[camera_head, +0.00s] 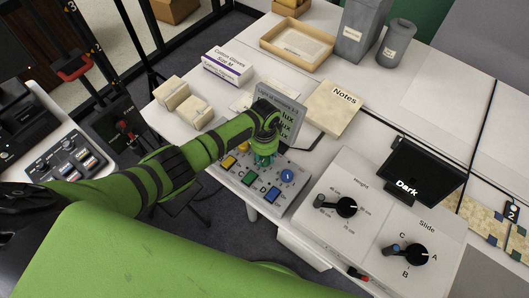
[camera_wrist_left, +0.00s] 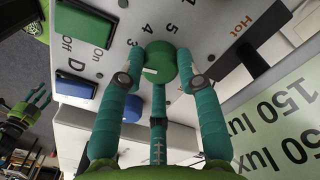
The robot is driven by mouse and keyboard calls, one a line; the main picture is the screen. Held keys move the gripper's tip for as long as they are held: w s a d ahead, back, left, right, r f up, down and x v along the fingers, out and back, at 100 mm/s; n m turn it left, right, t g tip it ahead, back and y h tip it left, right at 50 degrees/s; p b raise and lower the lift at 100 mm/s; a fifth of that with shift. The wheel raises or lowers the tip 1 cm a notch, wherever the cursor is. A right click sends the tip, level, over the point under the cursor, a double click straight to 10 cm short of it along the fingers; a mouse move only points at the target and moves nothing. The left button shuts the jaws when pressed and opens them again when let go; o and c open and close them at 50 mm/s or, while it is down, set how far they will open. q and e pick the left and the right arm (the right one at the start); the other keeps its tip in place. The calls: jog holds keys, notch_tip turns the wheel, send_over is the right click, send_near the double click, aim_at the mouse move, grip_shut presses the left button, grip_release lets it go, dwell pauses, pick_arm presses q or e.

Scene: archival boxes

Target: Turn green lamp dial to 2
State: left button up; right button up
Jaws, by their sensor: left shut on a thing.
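The green lamp dial (camera_wrist_left: 162,62) is a round knob on the light-grey control panel (camera_head: 231,187). In the left wrist view the teal fingers of my left gripper (camera_wrist_left: 158,80) close around it from both sides and below. A short white mark on the dial points left and slightly down. The numbers 3, 4 and 5 show above the dial; I cannot read a 2, and a finger covers part of the scale on the left. In the head view my left gripper (camera_head: 264,155) hides the dial. My right gripper (camera_wrist_left: 40,98) shows small at the left wrist view's edge, fingers apart.
A lux display (camera_head: 290,108) stands right behind my gripper. A Height and Slide panel (camera_head: 370,222) and a dark screen reading Dark (camera_head: 420,170) lie to the right.

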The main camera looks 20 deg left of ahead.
aim_at(264, 158)
pick_arm(q)
jog(key=n+p, duration=0.2)
jog(key=n, duration=0.3)
jog(key=shift+n, duration=0.3)
dwell(0.4)
jog(key=o, duration=1.1)
jog(key=shift+o, duration=0.2)
jog(key=shift+r, duration=0.15)
notch_tip(264, 158, up, 12)
